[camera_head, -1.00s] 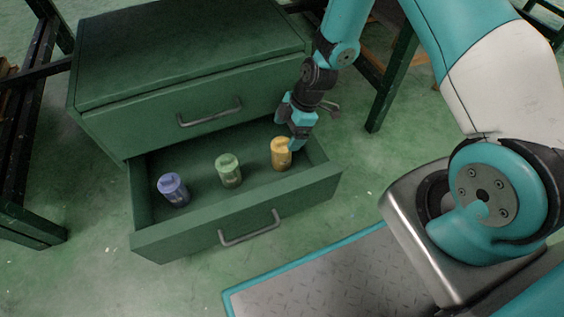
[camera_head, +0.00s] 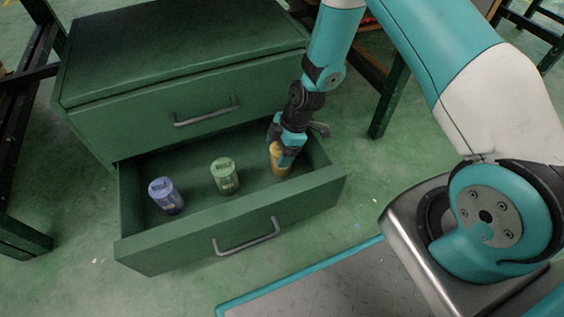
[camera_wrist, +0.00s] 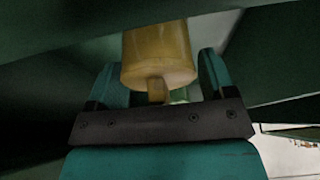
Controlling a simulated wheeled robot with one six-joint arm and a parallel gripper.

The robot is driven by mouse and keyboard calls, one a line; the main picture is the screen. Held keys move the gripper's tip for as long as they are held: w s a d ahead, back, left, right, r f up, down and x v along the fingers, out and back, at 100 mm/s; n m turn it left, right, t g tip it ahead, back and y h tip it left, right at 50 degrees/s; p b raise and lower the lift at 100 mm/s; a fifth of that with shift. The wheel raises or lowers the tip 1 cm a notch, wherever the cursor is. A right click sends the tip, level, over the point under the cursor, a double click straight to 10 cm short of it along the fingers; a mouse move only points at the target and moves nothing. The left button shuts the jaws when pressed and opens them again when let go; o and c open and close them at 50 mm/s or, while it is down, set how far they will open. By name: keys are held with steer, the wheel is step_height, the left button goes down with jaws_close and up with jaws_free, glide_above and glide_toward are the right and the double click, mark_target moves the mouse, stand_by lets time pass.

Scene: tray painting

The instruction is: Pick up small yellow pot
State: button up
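The small yellow pot (camera_head: 279,163) stands at the right end of the open drawer (camera_head: 231,226). My gripper (camera_head: 282,150) is over its top, coming from above, and hides part of the pot. In the wrist view the yellow pot (camera_wrist: 158,52) shows with its lid knob towards the palm. My gripper's fingers (camera_wrist: 163,80) stand on either side of it, spread apart and open. Whether they touch the pot is hard to tell.
A green pot (camera_head: 225,176) stands in the middle of the drawer and a blue-violet pot (camera_head: 166,195) at its left. The green cabinet (camera_head: 185,60) rises behind the drawer. The drawer's right wall is close beside my gripper.

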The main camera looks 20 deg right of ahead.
steer(key=c, duration=0.4)
steer(key=shift+r, duration=0.15)
